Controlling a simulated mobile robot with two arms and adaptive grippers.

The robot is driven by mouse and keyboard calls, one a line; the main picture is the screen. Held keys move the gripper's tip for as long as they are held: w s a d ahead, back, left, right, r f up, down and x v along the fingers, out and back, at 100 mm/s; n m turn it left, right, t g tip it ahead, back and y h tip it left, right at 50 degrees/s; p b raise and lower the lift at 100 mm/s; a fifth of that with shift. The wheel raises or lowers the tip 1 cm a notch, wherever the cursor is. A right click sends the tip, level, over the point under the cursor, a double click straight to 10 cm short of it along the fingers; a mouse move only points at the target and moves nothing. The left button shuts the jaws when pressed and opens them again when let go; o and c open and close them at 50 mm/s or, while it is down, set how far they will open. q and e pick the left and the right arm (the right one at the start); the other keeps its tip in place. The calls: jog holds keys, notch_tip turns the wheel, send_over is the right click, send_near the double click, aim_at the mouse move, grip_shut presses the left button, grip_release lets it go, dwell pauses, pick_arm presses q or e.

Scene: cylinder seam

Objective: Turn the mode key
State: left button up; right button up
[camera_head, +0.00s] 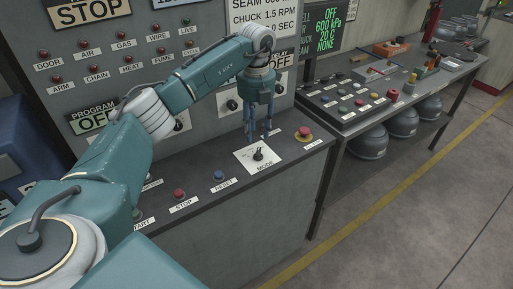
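The mode key (258,154) is a small black knob on a white plate labelled MODE, on the console's sloping front ledge. My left gripper (258,136) hangs from the teal arm with its fingers pointing down, just above and behind the key in the picture. Two thin bluish fingers show with a gap between them, and nothing is seen in the gap. The fingertips look apart from the key, though the exact distance is hard to tell. My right gripper is not in view.
A side bench (345,148) with a button panel stands right. Upright indicator panels rise behind the arm.

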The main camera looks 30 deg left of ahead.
aim_at(258, 153)
pick_arm(q)
notch_tip(258, 153, down, 7)
jog(key=shift+f+p, duration=0.1)
jog(key=shift+p, duration=0.9)
jog(key=shift+f, duration=0.6)
grip_shut()
